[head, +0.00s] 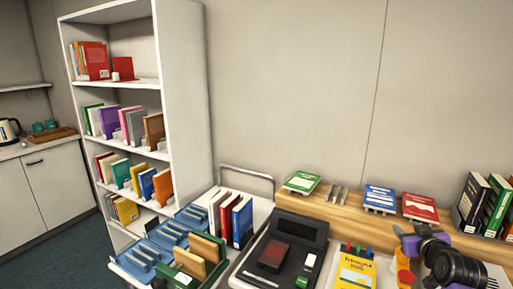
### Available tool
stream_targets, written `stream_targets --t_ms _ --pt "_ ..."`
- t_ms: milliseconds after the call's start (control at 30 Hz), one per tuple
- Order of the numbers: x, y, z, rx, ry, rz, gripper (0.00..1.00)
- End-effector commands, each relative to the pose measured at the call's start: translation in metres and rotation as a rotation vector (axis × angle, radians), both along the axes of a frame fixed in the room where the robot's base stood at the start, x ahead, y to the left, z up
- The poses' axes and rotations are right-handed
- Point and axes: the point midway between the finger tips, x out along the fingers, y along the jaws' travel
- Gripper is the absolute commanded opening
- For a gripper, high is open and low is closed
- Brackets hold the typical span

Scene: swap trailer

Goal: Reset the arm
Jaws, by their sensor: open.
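Part of my arm shows in the lower right of the head view, over the right end of the desk. It is a cluster of black, grey and purple parts with a large dark ribbed cylinder. My gripper (412,243) appears at the left of this cluster, over the desk, and is open. I see nothing held in it. Its fingers are small and partly hidden by the other arm parts, so their exact shape is unclear.
A black device (290,236) and a yellow booklet (355,273) lie on the desk. Green (302,182), blue (380,197) and red (420,207) books rest on the wooden ledge. Dark books (487,203) stand at right. Blue trays (175,235) and a bookshelf (185,100) are left.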

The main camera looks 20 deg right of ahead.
Motion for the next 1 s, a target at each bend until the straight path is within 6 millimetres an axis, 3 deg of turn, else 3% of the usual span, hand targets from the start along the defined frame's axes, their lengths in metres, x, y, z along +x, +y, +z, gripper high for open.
stream_targets --t_ms 100,400,700,1000 --pt "-0.022 0.043 -0.022 0.005 -0.087 -0.01 0.46" --pt "-0.096 0.147 -0.046 0.021 -0.274 0.009 0.46" --pt "-0.192 0.242 -0.045 0.054 -0.391 0.077 0.46" --pt "-0.292 0.318 -0.026 0.099 -0.424 0.179 0.46"
